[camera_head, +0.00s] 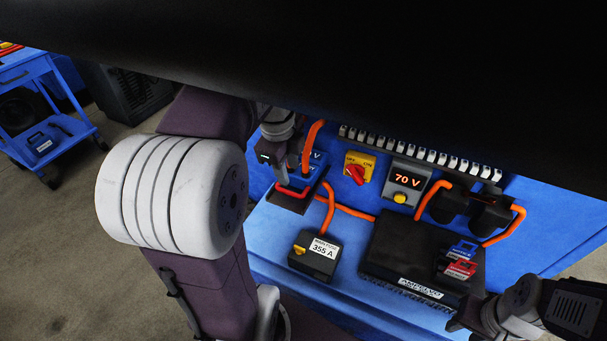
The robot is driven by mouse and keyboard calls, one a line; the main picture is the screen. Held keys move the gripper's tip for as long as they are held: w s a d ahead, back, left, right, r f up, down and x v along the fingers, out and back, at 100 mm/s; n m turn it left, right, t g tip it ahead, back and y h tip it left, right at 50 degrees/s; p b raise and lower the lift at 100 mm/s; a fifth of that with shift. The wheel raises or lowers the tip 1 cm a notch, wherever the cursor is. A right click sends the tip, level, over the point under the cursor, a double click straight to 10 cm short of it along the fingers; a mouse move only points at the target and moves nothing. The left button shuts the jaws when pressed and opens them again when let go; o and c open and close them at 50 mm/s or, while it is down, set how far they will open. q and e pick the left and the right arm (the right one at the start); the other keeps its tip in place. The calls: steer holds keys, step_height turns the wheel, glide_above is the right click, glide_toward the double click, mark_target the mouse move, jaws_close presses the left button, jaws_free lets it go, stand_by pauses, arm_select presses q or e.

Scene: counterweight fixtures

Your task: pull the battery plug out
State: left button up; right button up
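A dark plug block with a red handle (292,191) sits at the left part of the blue bench, with orange cables near it. It is probably the battery plug, but its label is mostly covered. My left gripper (287,178) points down at the red handle, touching or very near it. Its fingers are small and overlap the handle, so I cannot tell whether they are closed on it. My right gripper (463,321) is at the lower right, in front of the bench edge and away from the plug; its finger opening is unclear.
A black fuse box marked 355 A (316,256) stands in front of the plug. Right of it is a large black unit (400,255) with blue and red tags. A red-yellow rotary switch (356,172) and a 70 V display (407,179) are behind. A blue cart (75,127) stands far left.

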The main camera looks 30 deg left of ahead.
mark_target(292, 195)
arm_select(q)
steer(key=f+b, duration=0.1)
steer(key=f, duration=0.2)
steer(key=w+f+b, duration=0.1)
steer(key=f, duration=0.2)
steer(key=f+b, duration=0.1)
steer(key=f, duration=0.1)
steer(key=shift+w+a+f+b, duration=0.1)
steer(key=shift+w+f+b, duration=0.05)
steer(key=shift+f+b, duration=0.25)
jaws_close()
stand_by(0.9)
